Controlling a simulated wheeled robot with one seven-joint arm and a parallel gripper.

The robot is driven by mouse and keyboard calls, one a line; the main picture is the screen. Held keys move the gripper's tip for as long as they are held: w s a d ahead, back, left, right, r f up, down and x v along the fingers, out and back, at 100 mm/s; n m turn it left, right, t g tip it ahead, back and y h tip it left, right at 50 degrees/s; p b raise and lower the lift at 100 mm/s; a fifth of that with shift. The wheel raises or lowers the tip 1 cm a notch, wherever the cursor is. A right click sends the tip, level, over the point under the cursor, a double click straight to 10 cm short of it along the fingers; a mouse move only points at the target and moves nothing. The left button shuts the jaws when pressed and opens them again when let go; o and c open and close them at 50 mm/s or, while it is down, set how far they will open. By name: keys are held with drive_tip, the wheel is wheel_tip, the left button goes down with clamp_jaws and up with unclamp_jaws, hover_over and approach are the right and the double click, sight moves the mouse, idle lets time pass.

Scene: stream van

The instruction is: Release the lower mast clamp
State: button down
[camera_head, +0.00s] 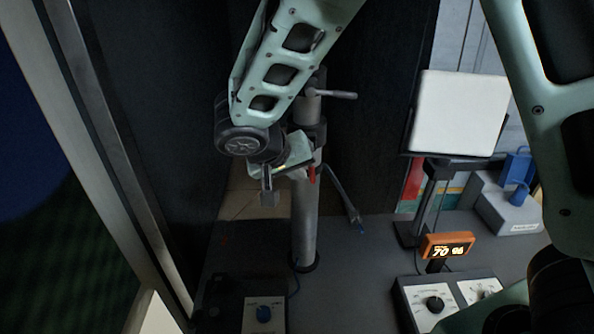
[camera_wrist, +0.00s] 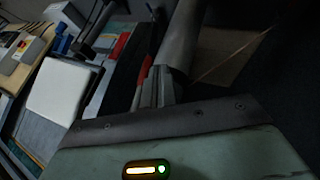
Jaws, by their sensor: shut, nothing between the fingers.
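The mast (camera_head: 304,225) is a grey upright pole on the dark floor in the head view; it also shows at the top of the wrist view (camera_wrist: 186,40). A dark clamp collar (camera_head: 308,135) sits around it, partly hidden by my arm, with a red part (camera_head: 312,174) below. A grey bar (camera_head: 343,195) with a blue tip slants down to the right of the mast. A T-shaped lever (camera_head: 335,95) sticks out higher up. My gripper (camera_head: 268,193) is shut and empty, just left of the mast. Its fingers show in the wrist view (camera_wrist: 158,88); contact with the clamp cannot be told.
A white panel (camera_head: 459,112) on a stand is at the right, with an orange display (camera_head: 447,246) and a knob box (camera_head: 436,303) in front. A dark wall and door frame (camera_head: 130,190) bound the left.

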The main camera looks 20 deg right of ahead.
drive_tip(key=shift+s+d+f+h+b, duration=0.1)
drive_tip(key=shift+d+f+h+b, duration=0.15)
drive_tip(key=shift+h+b, duration=0.35)
drive_tip(key=shift+s+d+f+n+g+h+b, duration=0.15)
drive_tip(key=shift+d+n+h+b, duration=0.1)
drive_tip(key=shift+h+b, duration=0.25)
drive_tip(key=shift+d+f+n+g+h+b, duration=0.15)
drive_tip(key=shift+n+h+b, duration=0.1)
drive_tip(key=shift+h+b, duration=0.25)
drive_tip(key=d+n+h+b, duration=0.1)
drive_tip(key=h, duration=0.2)
drive_tip(key=s+d+r+n+h+b, duration=0.1)
drive_tip(key=d+h, duration=0.1)
drive_tip(key=h, duration=0.1)
drive_tip(key=d+r+n+h+b, duration=0.1)
drive_tip(key=d+n+h, duration=0.1)
drive_tip(key=h, duration=0.1)
drive_tip(key=shift+s+r, duration=0.15)
drive_tip(key=shift+r, duration=0.1)
